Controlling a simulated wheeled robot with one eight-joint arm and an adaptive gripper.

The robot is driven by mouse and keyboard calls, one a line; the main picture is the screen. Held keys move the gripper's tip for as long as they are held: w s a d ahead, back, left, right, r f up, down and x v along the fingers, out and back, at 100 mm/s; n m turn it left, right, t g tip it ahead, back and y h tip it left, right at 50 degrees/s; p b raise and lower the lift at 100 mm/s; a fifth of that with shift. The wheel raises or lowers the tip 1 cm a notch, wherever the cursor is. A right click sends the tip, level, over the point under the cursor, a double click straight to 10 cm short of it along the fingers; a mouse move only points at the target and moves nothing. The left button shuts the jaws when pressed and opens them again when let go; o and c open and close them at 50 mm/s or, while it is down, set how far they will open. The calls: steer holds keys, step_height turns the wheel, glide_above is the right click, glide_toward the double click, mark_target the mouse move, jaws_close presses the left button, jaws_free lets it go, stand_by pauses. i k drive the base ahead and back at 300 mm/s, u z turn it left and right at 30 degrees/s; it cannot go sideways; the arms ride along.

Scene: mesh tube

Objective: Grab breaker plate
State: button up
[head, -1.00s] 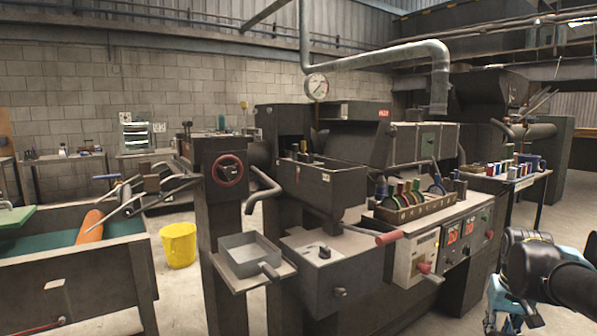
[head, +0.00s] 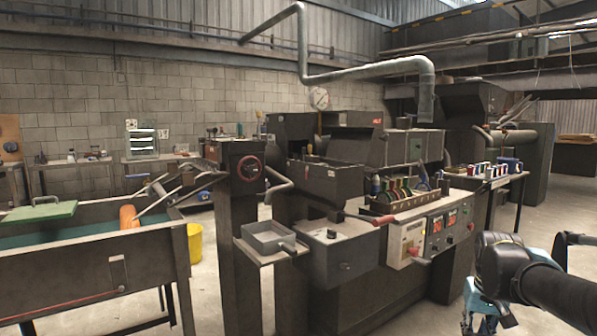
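My gripper (head: 489,318) is at the lower right of the head view, below my dark arm and partly cut off by the bottom edge. Nothing is seen held in it, but how far its fingers are apart is unclear. It is in front of the extruder machine, clear of it. I cannot pick out a breaker plate for certain. A shallow grey metal tray (head: 270,243) stands on a shelf at the machine's front left. A rack (head: 410,204) of coloured-handled items sits on top of the machine.
A control panel (head: 437,232) with red displays is on the machine's front. A long dark trough (head: 90,270) with an orange roller (head: 128,217) and a yellow bucket (head: 195,244) are at left. A side table (head: 495,180) holds small coloured items. Floor at lower right is clear.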

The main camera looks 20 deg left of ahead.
mark_target(303, 157)
steer(key=u, duration=0.65)
steer(key=i, duration=0.45)
